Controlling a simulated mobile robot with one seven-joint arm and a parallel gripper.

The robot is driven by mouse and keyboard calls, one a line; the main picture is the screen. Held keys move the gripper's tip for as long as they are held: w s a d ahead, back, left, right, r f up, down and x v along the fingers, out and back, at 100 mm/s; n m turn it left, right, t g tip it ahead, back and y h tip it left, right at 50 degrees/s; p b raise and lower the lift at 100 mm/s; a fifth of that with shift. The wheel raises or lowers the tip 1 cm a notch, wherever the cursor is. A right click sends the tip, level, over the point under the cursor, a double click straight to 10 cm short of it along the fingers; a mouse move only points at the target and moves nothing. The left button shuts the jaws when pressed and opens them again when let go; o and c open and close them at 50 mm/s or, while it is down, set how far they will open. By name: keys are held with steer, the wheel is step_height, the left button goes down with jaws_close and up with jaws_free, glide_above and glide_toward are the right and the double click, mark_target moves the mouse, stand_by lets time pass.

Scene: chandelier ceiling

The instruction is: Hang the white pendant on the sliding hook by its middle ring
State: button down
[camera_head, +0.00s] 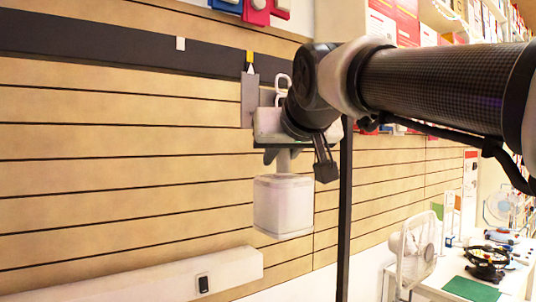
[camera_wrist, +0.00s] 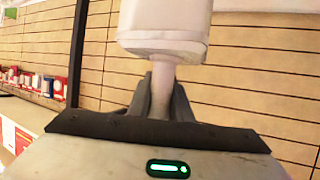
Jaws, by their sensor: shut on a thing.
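The white pendant has a rounded block body (camera_head: 283,207) hanging low in the head view, with a narrower neck above it. White rings (camera_head: 283,84) stand above my gripper; the lower ones are partly hidden by my arm. My gripper (camera_head: 284,146) is shut on the neck, and the wrist view shows its dark fingers (camera_wrist: 162,100) around it, with the pendant body (camera_wrist: 165,22) beyond. The likely sliding hook is a grey plate (camera_head: 249,98) with a yellow mark on the dark rail (camera_head: 100,47), just left of the rings. I cannot tell whether ring and hook touch.
The slatted wall (camera_head: 100,145) lies close behind the pendant. A white tag (camera_head: 180,43) sits on the rail. A white ledge (camera_head: 130,280) runs below left. A dark upright post (camera_head: 345,210) stands right of the pendant. A white fan (camera_head: 412,250) and a cluttered table are farther right.

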steer(key=shift+w+a+r+p, duration=0.1)
steer(key=shift+w+a+p, duration=0.15)
steer(key=shift+w+a, duration=0.3)
steer(key=shift+w+a+f+p, duration=0.1)
steer(key=shift+w+a+p, duration=0.2)
steer(key=shift+w, duration=0.45)
steer(key=shift+w+a+r+p, duration=0.1)
steer(key=shift+w+a+p, duration=0.1)
steer(key=shift+w+a, duration=0.35)
steer(key=shift+w, duration=0.15)
steer(key=shift+w, duration=0.1)
steer(key=shift+w+a, duration=0.25)
steer(key=shift+w, duration=0.05)
steer(key=shift+w+a+p, duration=0.35)
steer(key=shift+w+a, duration=0.25)
steer(key=shift+w, duration=0.3)
steer(key=shift+w+a, duration=0.1)
steer(key=shift+w, duration=0.05)
steer(key=shift+w+a, duration=0.35)
steer(key=shift+w, duration=0.15)
